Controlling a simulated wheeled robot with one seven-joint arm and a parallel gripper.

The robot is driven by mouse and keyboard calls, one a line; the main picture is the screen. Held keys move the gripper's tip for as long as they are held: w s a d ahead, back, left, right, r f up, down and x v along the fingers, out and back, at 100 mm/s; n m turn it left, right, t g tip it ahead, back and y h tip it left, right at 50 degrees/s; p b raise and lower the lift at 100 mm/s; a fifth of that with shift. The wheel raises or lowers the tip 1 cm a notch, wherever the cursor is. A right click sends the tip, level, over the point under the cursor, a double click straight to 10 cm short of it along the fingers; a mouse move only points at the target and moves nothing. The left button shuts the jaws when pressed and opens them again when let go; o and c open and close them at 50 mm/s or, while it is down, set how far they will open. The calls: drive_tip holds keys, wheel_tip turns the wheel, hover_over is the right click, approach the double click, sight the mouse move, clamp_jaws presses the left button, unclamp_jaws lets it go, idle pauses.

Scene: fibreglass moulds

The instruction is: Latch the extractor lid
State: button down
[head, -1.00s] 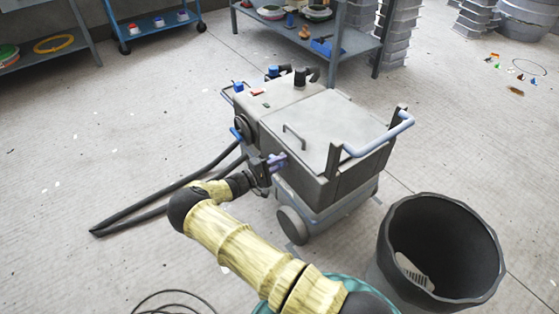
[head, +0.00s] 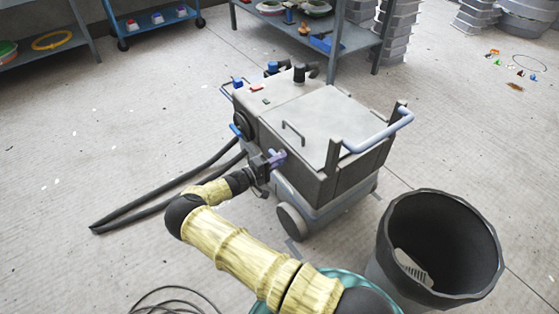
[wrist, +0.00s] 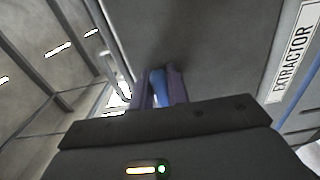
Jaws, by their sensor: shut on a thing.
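The extractor (head: 305,180) is a grey wheeled box, and its flat lid (head: 325,118) lies down on top, with a thin grab handle (head: 293,132). My gripper (head: 279,159) is at the near front face of the extractor, just below the lid's edge. In the wrist view my gripper (wrist: 160,88) is shut on a narrow blue piece, which looks like the latch (wrist: 157,88). The fingers and wrist hide most of the latch, so I cannot tell whether it is hooked. The extractor's label (wrist: 292,55) shows at right in the wrist view.
A dark open bin (head: 440,250) stands to the right of my arm. Black hoses (head: 165,185) lie on the floor to the left, and a loose cable (head: 175,300) lies at the bottom. A push handle (head: 385,133) rises at the extractor's right end. Shelving (head: 345,42) stands behind.

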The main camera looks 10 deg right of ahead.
drive_tip(key=c, duration=1.5)
unclamp_jaws()
drive_tip(key=shift+w+a+r, duration=0.1)
drive_tip(key=shift+w+a, duration=0.15)
drive_tip(key=shift+w, duration=0.1)
drive_tip(key=shift+o, duration=0.7)
drive_tip(key=shift+s+d, duration=0.1)
drive_tip(key=p+v, duration=0.3)
drive_tip(key=v, duration=1.4)
drive_tip(key=shift+s, duration=0.2)
